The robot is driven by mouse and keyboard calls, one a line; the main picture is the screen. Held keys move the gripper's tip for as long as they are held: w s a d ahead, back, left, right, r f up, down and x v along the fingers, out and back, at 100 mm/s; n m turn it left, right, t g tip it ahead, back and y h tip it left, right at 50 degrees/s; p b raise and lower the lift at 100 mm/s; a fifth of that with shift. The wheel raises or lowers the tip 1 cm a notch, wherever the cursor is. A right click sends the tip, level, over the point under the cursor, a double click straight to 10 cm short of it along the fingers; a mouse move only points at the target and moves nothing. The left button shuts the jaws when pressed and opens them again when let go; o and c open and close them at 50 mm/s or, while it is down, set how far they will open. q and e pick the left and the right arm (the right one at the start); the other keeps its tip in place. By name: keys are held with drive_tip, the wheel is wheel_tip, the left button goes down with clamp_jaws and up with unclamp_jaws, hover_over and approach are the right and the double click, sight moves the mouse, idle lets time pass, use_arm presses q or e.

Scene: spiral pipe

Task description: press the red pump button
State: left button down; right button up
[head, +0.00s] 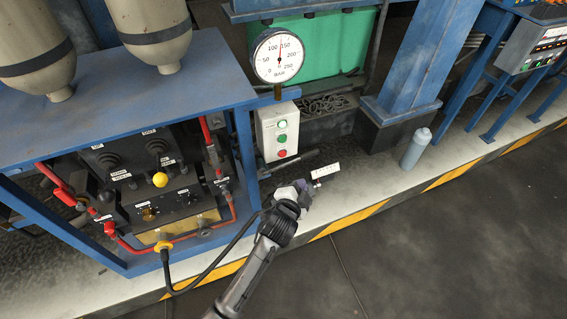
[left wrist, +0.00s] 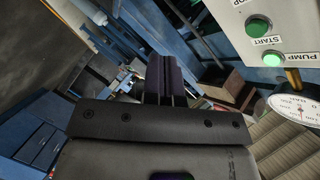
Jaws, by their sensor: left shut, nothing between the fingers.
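The white pump control box (head: 278,132) hangs on the blue frame under the gauge in the head view. Its red button (head: 282,153) is the lowest, below a green button (head: 282,138) and a green light (head: 281,124). In the left wrist view the box (left wrist: 287,28) appears upside down at the upper right, with the green START button (left wrist: 258,25) and lit PUMP light (left wrist: 272,60); the red button is out of that frame. My left gripper (head: 314,184) is below and right of the box, apart from it. Its fingers (left wrist: 160,78) are shut and empty. My right gripper is not in view.
A round pressure gauge (head: 278,55) sits above the box. A blue-framed panel (head: 150,185) with red pipes and a black cable stands to the left. A grey-blue bottle (head: 416,148) stands on the ledge at right. The dark floor (head: 460,230) at lower right is clear.

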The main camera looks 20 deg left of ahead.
sight(283, 154)
use_arm(q)
drive_tip(key=shift+w+d, duration=0.15)
drive_tip(key=shift+w, duration=0.05)
drive_tip(key=shift+w, duration=0.1)
drive_tip(key=w+a+b, duration=0.2)
drive_tip(key=w+a, duration=0.4)
drive_tip(key=shift+a+b, duration=0.25)
drive_tip(key=shift+b, duration=0.05)
idle(0.4)
idle(0.5)
idle(0.6)
